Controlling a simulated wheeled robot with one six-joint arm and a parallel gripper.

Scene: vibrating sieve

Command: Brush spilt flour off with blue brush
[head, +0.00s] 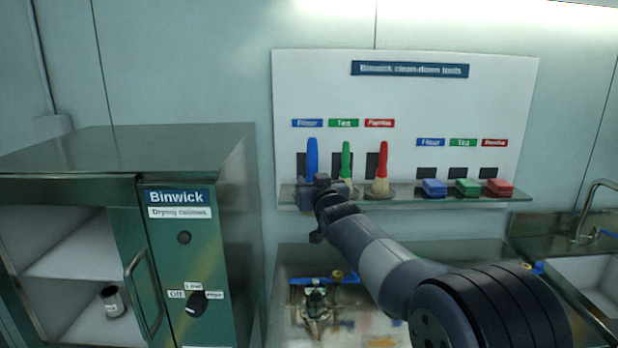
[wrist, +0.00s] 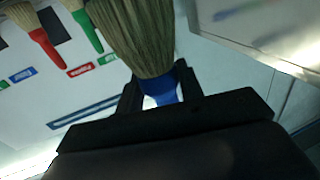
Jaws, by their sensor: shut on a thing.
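The blue brush (head: 312,158) is upright at the left end of the tool shelf in the head view, its lower part hidden behind my gripper (head: 318,192). In the wrist view my gripper (wrist: 160,88) is shut on the blue brush (wrist: 163,92), with its pale bristles pointing the same way as those of the brushes beside it. I cannot tell whether the brush touches the shelf (head: 430,200). Pale patches show on the bench (head: 390,325) below, but I cannot tell whether they are flour.
A green brush (head: 346,160) and a red brush (head: 383,165) stand close to the right. Blue (head: 434,188), green (head: 467,187) and red (head: 499,188) blocks sit farther along. A drying cabinet (head: 190,262) is at left, a sink (head: 598,280) at right.

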